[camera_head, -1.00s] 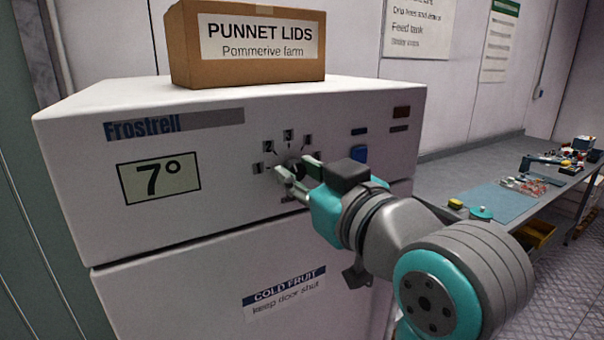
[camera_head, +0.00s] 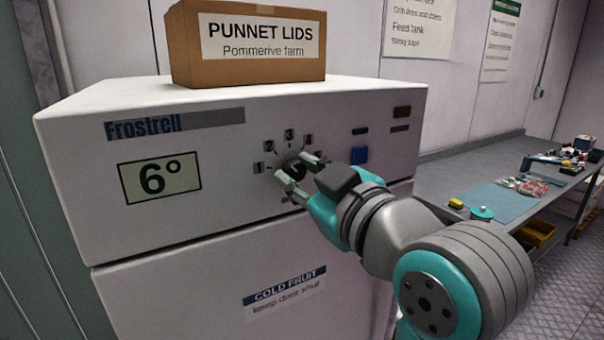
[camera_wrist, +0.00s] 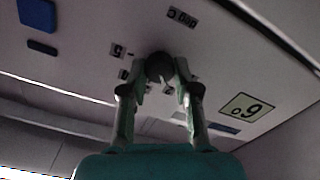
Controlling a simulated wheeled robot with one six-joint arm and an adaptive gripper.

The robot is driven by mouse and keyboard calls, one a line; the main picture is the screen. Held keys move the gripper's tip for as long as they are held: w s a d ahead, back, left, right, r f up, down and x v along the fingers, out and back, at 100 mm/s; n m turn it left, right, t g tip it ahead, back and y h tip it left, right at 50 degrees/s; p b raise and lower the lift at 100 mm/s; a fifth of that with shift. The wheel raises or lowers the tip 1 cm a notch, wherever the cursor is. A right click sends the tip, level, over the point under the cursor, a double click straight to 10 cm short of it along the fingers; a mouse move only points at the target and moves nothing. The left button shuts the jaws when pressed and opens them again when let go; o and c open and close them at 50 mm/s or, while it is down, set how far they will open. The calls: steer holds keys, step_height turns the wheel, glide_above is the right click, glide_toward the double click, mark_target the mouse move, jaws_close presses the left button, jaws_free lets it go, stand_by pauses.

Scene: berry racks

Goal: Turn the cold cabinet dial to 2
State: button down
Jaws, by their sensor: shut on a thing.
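The cold cabinet (camera_head: 70,200) is white and carries a dark dial (camera_head: 296,168) on its upper front. Number labels 1, 2, 3 and 4 arc around the dial's left and top. The display (camera_head: 160,178) reads 6°. My gripper (camera_head: 294,176) is shut on the dial, with one finger at its lower left and one at its upper right. In the wrist view the dial (camera_wrist: 159,67) sits between both fingertips of my gripper (camera_wrist: 162,82). The fingers partly cover the dial, and I cannot tell which number its pointer faces.
A cardboard box (camera_head: 250,72) marked PUNNET LIDS stands on the cabinet. A blue button (camera_head: 358,155) is right of the dial, close to my gripper. A workbench (camera_head: 455,180) with small items runs along the right.

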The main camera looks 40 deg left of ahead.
steer(key=c, duration=0.9)
jaws_free()
steer(key=shift+o, duration=0.2)
steer(key=v, duration=1.2)
steer(key=shift+f, duration=0.1)
